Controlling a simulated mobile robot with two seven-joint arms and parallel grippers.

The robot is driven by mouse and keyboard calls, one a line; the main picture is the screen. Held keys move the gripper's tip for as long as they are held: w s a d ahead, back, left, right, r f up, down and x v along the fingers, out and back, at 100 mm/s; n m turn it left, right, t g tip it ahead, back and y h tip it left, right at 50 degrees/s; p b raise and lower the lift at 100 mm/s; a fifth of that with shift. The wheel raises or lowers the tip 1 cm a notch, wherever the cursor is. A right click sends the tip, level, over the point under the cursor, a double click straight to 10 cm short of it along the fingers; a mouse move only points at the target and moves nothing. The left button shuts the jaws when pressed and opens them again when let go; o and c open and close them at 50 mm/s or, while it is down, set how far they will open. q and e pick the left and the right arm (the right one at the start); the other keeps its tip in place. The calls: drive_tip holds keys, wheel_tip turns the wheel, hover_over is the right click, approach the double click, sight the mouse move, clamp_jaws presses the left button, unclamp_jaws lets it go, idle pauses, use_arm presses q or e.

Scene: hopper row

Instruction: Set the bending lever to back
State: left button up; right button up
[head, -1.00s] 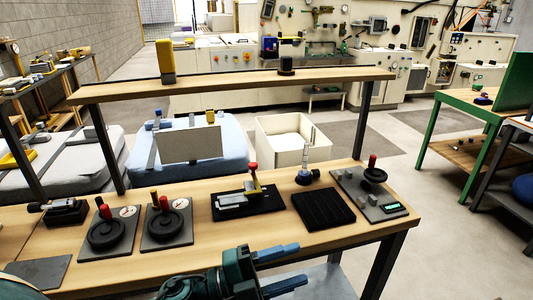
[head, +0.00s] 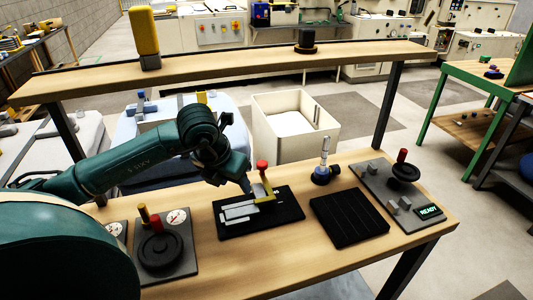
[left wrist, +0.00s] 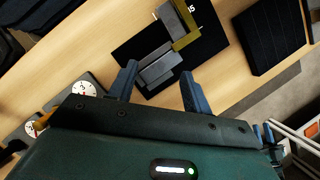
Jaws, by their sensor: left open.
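The bending device sits on a black plate (head: 285,215) on the bench, with grey metal blocks (head: 238,211). Its bending lever (head: 263,182) is a yellow arm with a red knob on top, standing roughly upright at the plate's back edge. In the left wrist view the device's yellow part (left wrist: 186,38) and grey blocks (left wrist: 158,70) lie ahead of the fingers. My left gripper (head: 246,186) is over the plate, just left of the lever. Its two blue fingers (left wrist: 160,90) are apart with nothing between them; whether they touch the lever cannot be told. My right gripper is not in view.
Another handwheel panel (head: 160,252) is to the left. A raised shelf (head: 220,63) runs behind, with a white bin (head: 293,135) beyond the bench.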

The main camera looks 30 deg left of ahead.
use_arm(q)
drive_tip(key=p, duration=0.3)
approach(262, 163)
wheel_tip(262, 163, down, 3)
drive_tip(key=x, duration=0.2)
drive_tip(key=w+x, duration=0.1)
drive_tip(key=x, duration=0.2)
drive_tip(key=shift+r+p, duration=0.25)
drive_tip(key=shift+p, duration=0.05)
drive_tip(key=shift+w+f, duration=0.2)
drive_tip(key=shift+f, duration=0.2)
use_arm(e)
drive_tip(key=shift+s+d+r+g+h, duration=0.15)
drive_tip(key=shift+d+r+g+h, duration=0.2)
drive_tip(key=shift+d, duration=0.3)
use_arm(q)
clamp_jaws()
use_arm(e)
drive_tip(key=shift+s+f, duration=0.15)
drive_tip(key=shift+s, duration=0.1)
